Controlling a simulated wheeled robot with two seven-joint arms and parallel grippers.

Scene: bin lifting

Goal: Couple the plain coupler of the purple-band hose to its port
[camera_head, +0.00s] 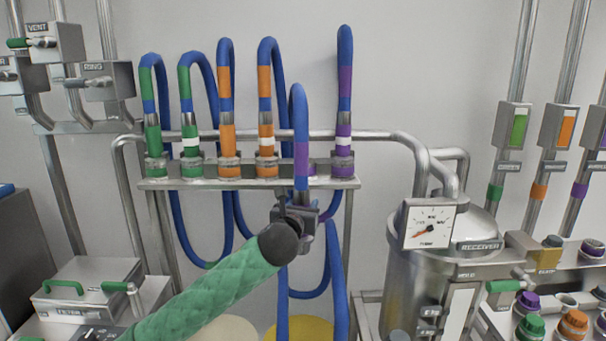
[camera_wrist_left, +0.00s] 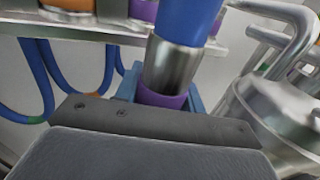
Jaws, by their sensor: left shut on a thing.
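The plain purple-band hose (camera_head: 302,155) is blue with a purple band and no white ring. It arches in front of the rack, with its end down at my left gripper (camera_head: 297,212). The left wrist view shows my left gripper (camera_wrist_left: 163,97) shut around the purple part of the coupler, under a bare metal sleeve (camera_wrist_left: 172,65) and blue hose. The coupler's lower end is hidden by the gripper. A second purple-band hose (camera_head: 344,85), with a white ring, stands in the rack. The port at the right cannot be told surely. My right gripper is not in view.
The rack shelf (camera_head: 250,184) holds green-band and orange-band hoses. The receiver tank (camera_head: 405,290) with its gauge (camera_head: 430,224) stands right of the gripper. Green-, orange- and purple-marked pipes (camera_head: 580,190) run down to a bench with coloured caps, including a purple one (camera_head: 527,302).

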